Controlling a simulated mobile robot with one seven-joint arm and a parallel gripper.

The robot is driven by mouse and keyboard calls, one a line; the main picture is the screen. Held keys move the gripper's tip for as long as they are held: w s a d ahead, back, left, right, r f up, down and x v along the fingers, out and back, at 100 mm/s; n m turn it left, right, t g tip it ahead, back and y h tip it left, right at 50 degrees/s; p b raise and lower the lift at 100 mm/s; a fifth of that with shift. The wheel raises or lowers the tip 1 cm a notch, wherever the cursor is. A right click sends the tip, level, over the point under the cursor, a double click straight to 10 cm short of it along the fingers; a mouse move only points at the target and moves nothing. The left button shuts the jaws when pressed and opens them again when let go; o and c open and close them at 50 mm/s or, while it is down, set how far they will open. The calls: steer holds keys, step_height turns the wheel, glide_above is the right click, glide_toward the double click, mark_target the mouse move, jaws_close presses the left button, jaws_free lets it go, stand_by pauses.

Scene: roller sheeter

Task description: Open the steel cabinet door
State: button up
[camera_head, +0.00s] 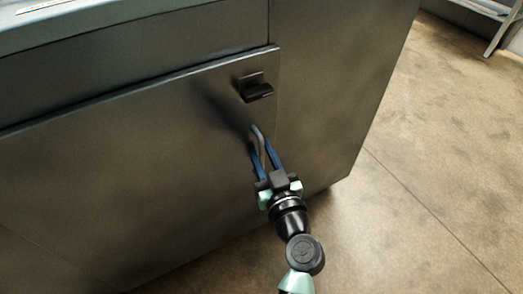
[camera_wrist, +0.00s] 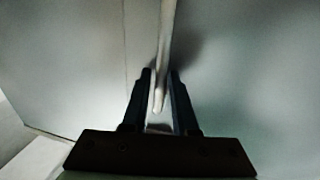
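In the wrist view, the handle (camera_wrist: 167,40) is a pale bar whose end lies between the fingers. My gripper (camera_head: 260,142) has its two blue fingers on either side of the handle. In the wrist view, my gripper (camera_wrist: 160,73) shows a narrow gap beside the bar, so it looks open around the handle. Contact is hard to tell.
A fixed panel (camera_head: 335,80) lies right of the door seam, and a drawer-like panel (camera_head: 140,50) lies above. The brown floor (camera_head: 420,170) at the right is clear; a grey stand (camera_head: 498,38) is far off.

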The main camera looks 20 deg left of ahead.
jaws_close()
stand_by(1.4)
